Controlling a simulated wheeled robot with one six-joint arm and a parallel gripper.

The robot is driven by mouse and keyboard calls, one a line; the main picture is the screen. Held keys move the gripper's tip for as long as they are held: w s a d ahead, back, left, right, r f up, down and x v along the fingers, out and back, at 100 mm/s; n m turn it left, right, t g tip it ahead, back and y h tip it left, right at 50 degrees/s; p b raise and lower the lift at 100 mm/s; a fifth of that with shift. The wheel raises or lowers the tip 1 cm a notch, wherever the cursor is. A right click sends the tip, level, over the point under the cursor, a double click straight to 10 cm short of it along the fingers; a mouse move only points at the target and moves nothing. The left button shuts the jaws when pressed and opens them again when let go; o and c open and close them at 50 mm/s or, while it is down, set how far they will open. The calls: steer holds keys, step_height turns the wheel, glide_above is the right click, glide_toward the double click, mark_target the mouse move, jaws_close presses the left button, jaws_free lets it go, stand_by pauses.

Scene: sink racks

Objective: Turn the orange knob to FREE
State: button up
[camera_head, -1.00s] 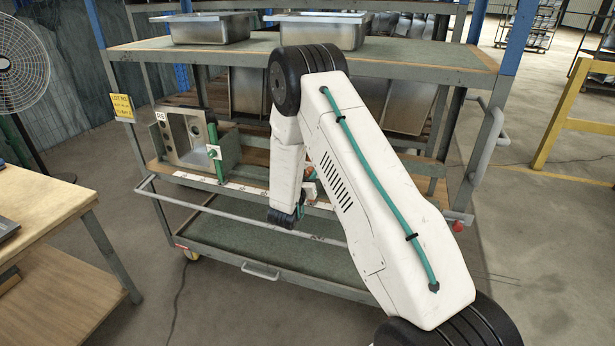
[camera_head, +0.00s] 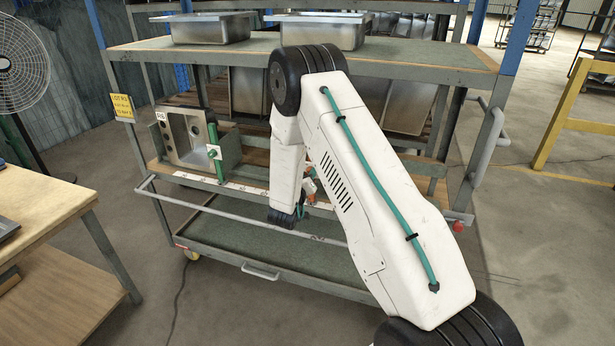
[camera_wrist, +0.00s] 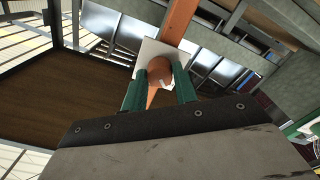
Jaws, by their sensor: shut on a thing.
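In the wrist view the orange knob (camera_wrist: 158,68) sits between the two green fingers of my gripper (camera_wrist: 160,80), which is shut on it. A pointed orange part of the knob extends down between the fingers. A white plate (camera_wrist: 147,50) lies behind the knob, with an orange bar (camera_wrist: 178,20) beyond it. Any lettering on the plate is too small or hidden, so the knob's setting cannot be read. In the head view my arm hides most of the knob and gripper; a small orange part (camera_head: 310,187) shows beside the forearm.
A grey rack (camera_head: 440,72) carries steel sinks (camera_head: 318,34) on top and more on its middle shelf. A sink in a green-barred holder (camera_head: 186,138) stands left of my arm. A push rail (camera_head: 165,198) crosses the front. A wooden table (camera_head: 40,205) stands at left.

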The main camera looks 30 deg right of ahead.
steer(key=o, duration=1)
steer(key=shift+c, duration=0.2)
steer(key=v, duration=0.8)
